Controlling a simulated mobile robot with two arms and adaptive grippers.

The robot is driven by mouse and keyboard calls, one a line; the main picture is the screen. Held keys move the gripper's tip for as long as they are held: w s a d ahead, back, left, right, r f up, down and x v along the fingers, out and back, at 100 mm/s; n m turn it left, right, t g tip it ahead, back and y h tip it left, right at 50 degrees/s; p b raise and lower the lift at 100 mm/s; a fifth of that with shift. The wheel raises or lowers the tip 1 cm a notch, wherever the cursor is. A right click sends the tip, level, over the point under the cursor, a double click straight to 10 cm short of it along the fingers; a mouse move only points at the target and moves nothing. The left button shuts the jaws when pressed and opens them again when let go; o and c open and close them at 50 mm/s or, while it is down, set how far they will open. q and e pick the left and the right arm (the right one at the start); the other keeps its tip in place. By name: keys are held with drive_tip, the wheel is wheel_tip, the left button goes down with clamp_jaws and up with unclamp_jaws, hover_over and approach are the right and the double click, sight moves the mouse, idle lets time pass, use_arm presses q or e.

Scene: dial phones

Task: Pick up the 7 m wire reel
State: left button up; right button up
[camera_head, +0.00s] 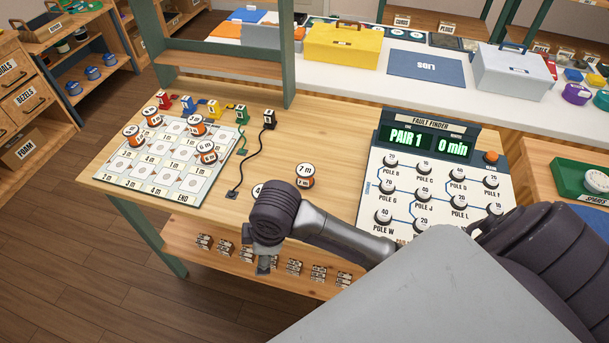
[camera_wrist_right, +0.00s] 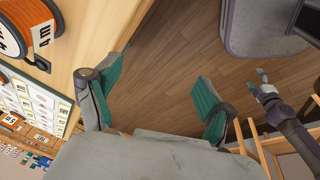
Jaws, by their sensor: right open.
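The 7 m wire reel (camera_head: 305,176), orange with a white labelled top, stands upright on the wooden workbench (camera_head: 330,130), right of the game board. My right arm reaches in from the right in the head view. Its gripper (camera_head: 265,263) hangs at the bench's front edge, below and left of the 7 m reel and apart from it. In the right wrist view the right gripper (camera_wrist_right: 152,92) is open and empty, over floor.
The board (camera_head: 170,152) holds several reels. A black cable (camera_head: 240,172) lies left of the 7 m reel. The fault finder panel (camera_head: 430,170) stands to its right.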

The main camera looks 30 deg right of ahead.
sight(306, 169)
drive_tip(key=w+d+r+n+h, duration=0.1)
drive_tip(key=w+d, duration=0.1)
drive_tip(key=w+d+r+n+h, duration=0.1)
drive_tip(key=w+r+n, duration=0.1)
drive_tip(key=w, duration=0.1)
drive_tip(key=w+d+r+n+h, duration=0.1)
drive_tip(key=w+d+r+n, duration=0.1)
drive_tip(key=shift+w+d+r+g, duration=0.15)
drive_tip(key=shift+d+g, duration=0.15)
drive_tip(key=shift+g, duration=0.1)
drive_tip(key=w+d+r+n+g+h, duration=0.1)
drive_tip(key=w+d+r+n+h, duration=0.2)
drive_tip(key=d+r, duration=0.6)
drive_tip(key=shift+m, duration=0.5)
drive_tip(key=x, duration=0.6)
drive_tip(key=w+x, duration=0.1)
drive_tip(key=x, duration=0.2)
drive_tip(key=shift+d, duration=0.1)
drive_tip(key=shift+x, duration=2.85)
drive_tip(key=shift+w+r, duration=0.1)
drive_tip(key=shift+w, duration=0.05)
drive_tip(key=c, duration=1.3)
drive_tip(key=shift+r, duration=0.15)
